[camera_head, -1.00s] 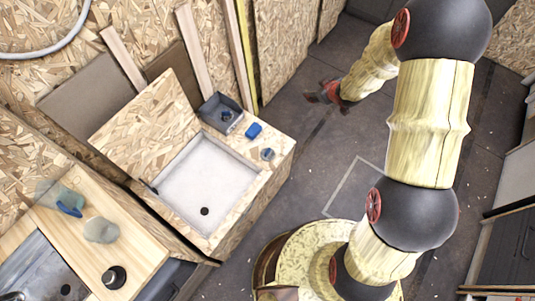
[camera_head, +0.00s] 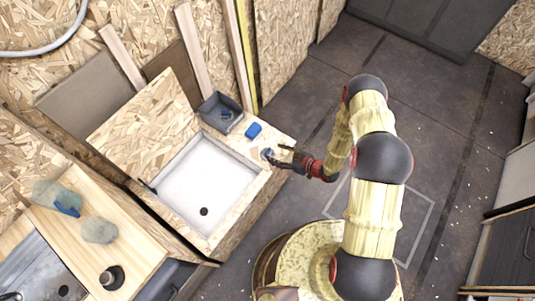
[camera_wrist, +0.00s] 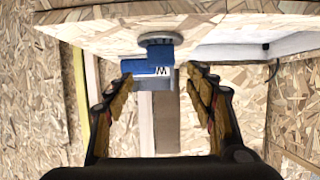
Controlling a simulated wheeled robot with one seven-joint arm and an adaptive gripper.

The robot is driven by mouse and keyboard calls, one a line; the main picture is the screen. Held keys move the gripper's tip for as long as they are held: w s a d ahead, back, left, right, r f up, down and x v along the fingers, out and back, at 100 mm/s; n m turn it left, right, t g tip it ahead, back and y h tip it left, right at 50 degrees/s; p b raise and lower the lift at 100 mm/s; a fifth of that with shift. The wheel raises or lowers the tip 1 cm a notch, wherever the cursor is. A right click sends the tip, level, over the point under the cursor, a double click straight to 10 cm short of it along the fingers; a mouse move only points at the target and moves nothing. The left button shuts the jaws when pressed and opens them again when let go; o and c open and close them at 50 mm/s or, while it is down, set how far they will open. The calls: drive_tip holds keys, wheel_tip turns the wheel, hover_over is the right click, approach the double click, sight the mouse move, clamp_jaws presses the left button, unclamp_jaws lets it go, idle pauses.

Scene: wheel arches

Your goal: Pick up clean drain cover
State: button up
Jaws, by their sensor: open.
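The drain cover (camera_head: 267,153) is a small grey round piece on the wooden rim to the right of the white basin. In the wrist view the drain cover (camera_wrist: 160,39) shows as a grey disc against the wooden surface. My gripper (camera_head: 287,157) is just to its right in the head view, at the rim's edge. In the wrist view my gripper (camera_wrist: 160,76) is open, fingers spread to either side, with the disc ahead and above the gap between the tips. Nothing is held.
A blue block (camera_head: 253,130) lies on the rim close behind the cover. A dark grey open box (camera_head: 221,113) stands beyond it. The white basin (camera_head: 204,180) has a raised wooden lid (camera_head: 145,125). A counter (camera_head: 125,240) is at lower left.

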sight(268, 151)
drive_tip(key=b+x, duration=0.2)
drive_tip(key=x, duration=0.4)
drive_tip(key=shift+a+f, duration=0.1)
drive_tip(key=shift+f, duration=0.1)
drive_tip(key=shift+c, duration=1.1)
drive_tip(key=c, duration=1.1)
drive_tip(key=shift+r, duration=0.1)
